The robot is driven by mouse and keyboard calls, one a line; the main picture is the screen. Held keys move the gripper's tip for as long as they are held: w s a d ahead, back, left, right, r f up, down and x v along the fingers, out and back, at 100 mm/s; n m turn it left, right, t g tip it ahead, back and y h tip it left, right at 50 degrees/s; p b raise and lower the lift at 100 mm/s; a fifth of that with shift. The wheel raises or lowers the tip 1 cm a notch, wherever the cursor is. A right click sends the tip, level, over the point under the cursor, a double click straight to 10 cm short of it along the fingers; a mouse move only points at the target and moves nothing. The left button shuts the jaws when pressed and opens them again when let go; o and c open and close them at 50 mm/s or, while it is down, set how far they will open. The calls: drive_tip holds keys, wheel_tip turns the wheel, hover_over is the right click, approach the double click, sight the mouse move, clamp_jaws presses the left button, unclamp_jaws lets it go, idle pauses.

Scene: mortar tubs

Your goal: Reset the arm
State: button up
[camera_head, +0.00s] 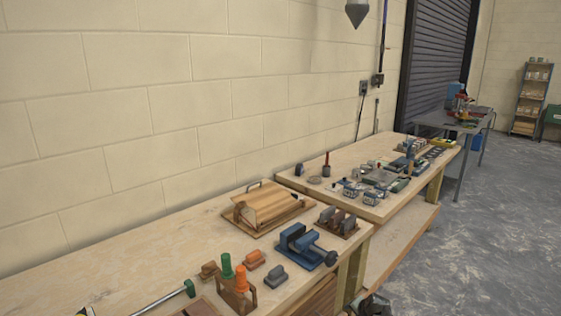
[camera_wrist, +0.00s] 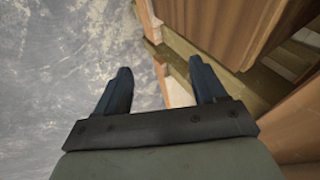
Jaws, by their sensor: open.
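My gripper (camera_wrist: 160,66) shows in the wrist view with its two dark blue fingers spread wide apart and nothing between them. It is beside the wooden structure of a bench (camera_wrist: 215,28), with the grey floor on its left. No finger visibly touches the wood. In the head view, a dark piece at the bottom edge beside the near bench's end may be part of my arm, but it is cut off and I cannot tell whether the fingers show there.
The near workbench (camera_head: 110,240) holds a blue vise (camera_head: 302,246), a wooden board (camera_head: 265,206), green and orange-handled tools (camera_head: 241,278) and small blocks. A second bench (camera_head: 300,176) behind it carries many small items. The grey floor (camera_head: 470,230) to the right is clear.

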drive_tip(key=s+a+f+n+g, duration=0.25)
drive_tip(key=s+a+f, duration=0.4)
drive_tip(key=s, duration=0.65)
drive_tip(key=s+a+f+n+g, duration=0.2)
drive_tip(key=s+a+f+g, duration=0.15)
drive_tip(key=s+f, duration=0.8)
drive_tip(key=s+a+f+n+g+h, duration=0.1)
drive_tip(key=s+n+g, duration=0.4)
drive_tip(key=s, duration=2.3)
drive_tip(key=shift+s+a+g, duration=0.25)
drive_tip(key=shift+s+g, duration=0.15)
drive_tip(key=shift+g, duration=0.8)
drive_tip(key=shift+c, duration=0.2)
